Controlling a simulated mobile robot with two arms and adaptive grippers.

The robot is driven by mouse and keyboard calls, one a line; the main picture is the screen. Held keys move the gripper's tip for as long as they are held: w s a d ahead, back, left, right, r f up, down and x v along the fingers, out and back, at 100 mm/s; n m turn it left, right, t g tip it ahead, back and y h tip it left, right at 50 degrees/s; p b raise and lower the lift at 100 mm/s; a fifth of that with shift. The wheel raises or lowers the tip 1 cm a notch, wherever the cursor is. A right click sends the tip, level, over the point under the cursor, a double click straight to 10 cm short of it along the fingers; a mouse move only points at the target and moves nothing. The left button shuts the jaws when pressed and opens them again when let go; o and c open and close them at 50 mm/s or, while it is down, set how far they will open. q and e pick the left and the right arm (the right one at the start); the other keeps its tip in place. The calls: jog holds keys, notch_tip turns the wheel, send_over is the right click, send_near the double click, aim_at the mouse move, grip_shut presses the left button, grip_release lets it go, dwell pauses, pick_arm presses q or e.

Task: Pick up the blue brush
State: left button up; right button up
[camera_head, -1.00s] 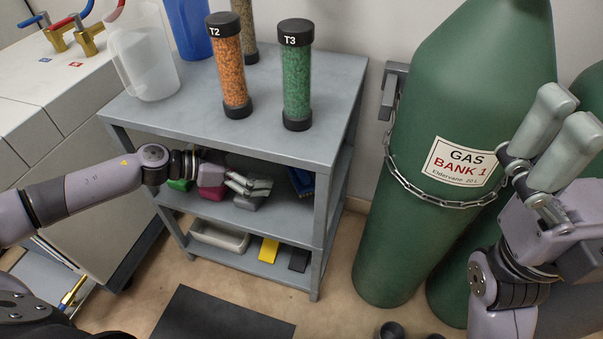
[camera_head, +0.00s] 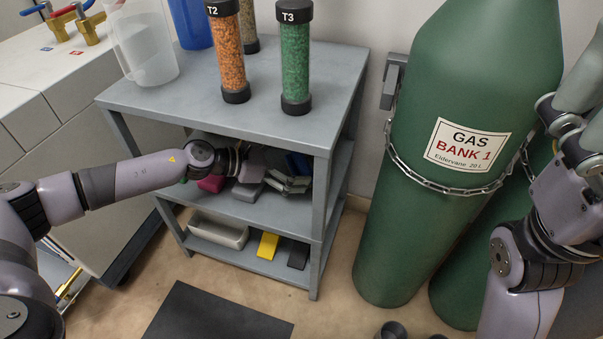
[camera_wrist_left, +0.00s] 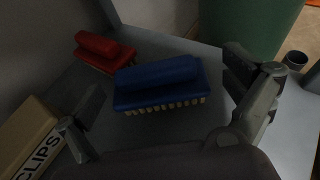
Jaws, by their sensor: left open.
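The blue brush (camera_head: 299,164) lies on the middle shelf of the grey rack, partly hidden behind my left gripper (camera_head: 291,184). In the left wrist view the blue brush (camera_wrist_left: 158,84) shows whole, with a blue back and pale bristles. My left gripper (camera_wrist_left: 165,78) is open there, one finger on each side of the brush. No clear contact shows. My right gripper (camera_head: 588,115) is raised at the right edge in front of the gas cylinder and partly cut off; its opening is unclear.
Near the blue brush are a red brush (camera_wrist_left: 104,52) and a CLIPS box (camera_wrist_left: 30,138). Green cylinders (camera_head: 465,90) stand right.

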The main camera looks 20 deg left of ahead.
pick_arm(q)
jog(key=shift+w+d+f, duration=0.2)
jog(key=shift+w+d, duration=0.1)
jog(key=shift+w, duration=0.2)
jog(key=shift+w+d+f, duration=0.2)
jog(key=shift+w+d, duration=0.1)
jog(key=shift+w, duration=0.15)
jog(key=shift+s+a, duration=0.1)
jog(key=shift+s, duration=0.1)
jog(key=c, duration=1.1)
jog(key=shift+o, duration=0.2)
jog(key=shift+r, duration=0.2)
